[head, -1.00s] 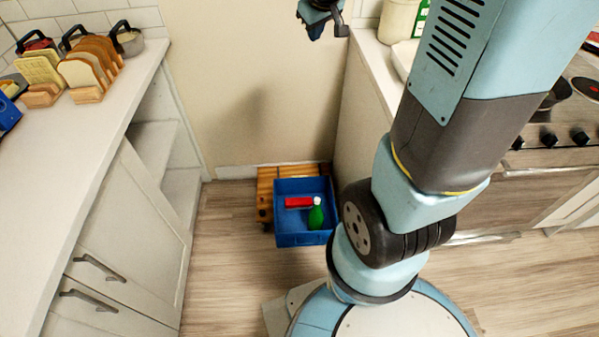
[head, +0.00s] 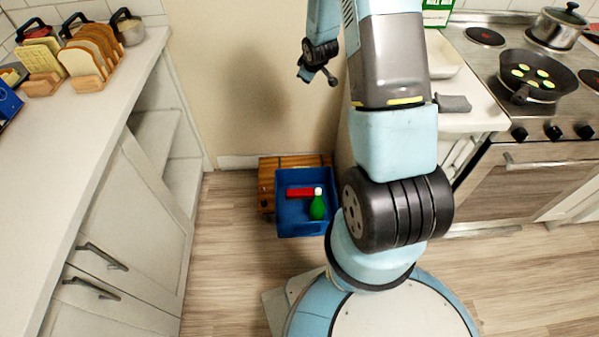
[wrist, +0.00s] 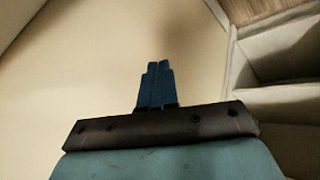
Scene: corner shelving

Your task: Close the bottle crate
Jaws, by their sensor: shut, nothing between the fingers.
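A blue bottle crate (head: 303,230) stands low by the floor against the back wall in the head view. It is open at the top and juts forward from a brown wooden box (head: 265,190). Inside it lie a red object (head: 299,193) and a green bottle (head: 317,208) with a white cap. My gripper (head: 304,75) hangs in the air above and behind the crate, in front of the wall, well apart from it. In the wrist view my gripper's blue fingers (wrist: 157,72) are together with nothing between them. The crate does not show there.
A white counter (head: 100,110) with cabinets below runs along the left, bread racks (head: 85,62) on top. A right counter (head: 470,120) and a stove (head: 520,125) with a pan stand behind my arm. Wooden floor is free in front of the crate.

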